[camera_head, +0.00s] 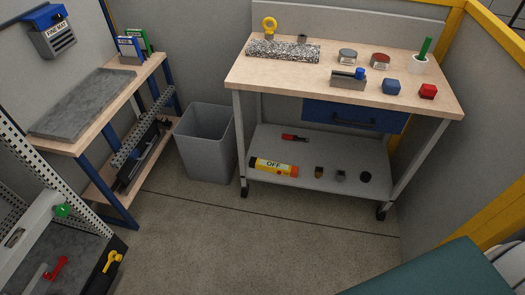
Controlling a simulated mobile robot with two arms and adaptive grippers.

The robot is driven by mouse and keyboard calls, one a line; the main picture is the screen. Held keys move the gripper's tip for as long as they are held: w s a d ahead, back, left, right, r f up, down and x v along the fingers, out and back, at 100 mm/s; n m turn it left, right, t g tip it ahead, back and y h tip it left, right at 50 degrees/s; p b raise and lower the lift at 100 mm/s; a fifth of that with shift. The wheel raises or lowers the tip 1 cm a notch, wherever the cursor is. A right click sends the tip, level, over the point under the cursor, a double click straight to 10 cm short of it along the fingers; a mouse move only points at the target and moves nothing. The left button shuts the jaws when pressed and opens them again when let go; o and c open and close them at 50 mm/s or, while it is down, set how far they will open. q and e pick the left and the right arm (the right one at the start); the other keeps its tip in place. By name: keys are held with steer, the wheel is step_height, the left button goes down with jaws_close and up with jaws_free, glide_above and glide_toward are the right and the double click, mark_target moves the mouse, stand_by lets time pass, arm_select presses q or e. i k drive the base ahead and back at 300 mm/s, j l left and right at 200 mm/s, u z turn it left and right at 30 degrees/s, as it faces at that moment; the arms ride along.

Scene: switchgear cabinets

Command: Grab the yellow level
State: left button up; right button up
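No object in view is plainly a spirit level. A yellow lever-like handle (112,261) is at the bottom left, on the dark front of a unit, beside a red handle (55,268). A yellow-orange cylinder marked "OFF" (273,167) lies on the lower shelf of the workbench. A yellow ring-topped piece (269,27) stands at the back left of the bench top. I cannot tell from the picture which of these the task names. Neither of my grippers is in view.
The wooden workbench (290,80) carries several small items. A grey bin (206,143) stands left of it. A side table (130,75) with a grey slab (85,103) is at the left. A teal surface (435,272) fills the bottom right. The middle floor (265,235) is clear.

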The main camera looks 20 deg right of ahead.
mark_target(256, 163)
steer(key=i+j+z, duration=0.1)
steer(key=i+z, duration=0.2)
steer(key=i, duration=0.2)
steer(key=i+j+z, duration=0.3)
steer(key=i, duration=0.25)
steer(key=l, duration=0.1)
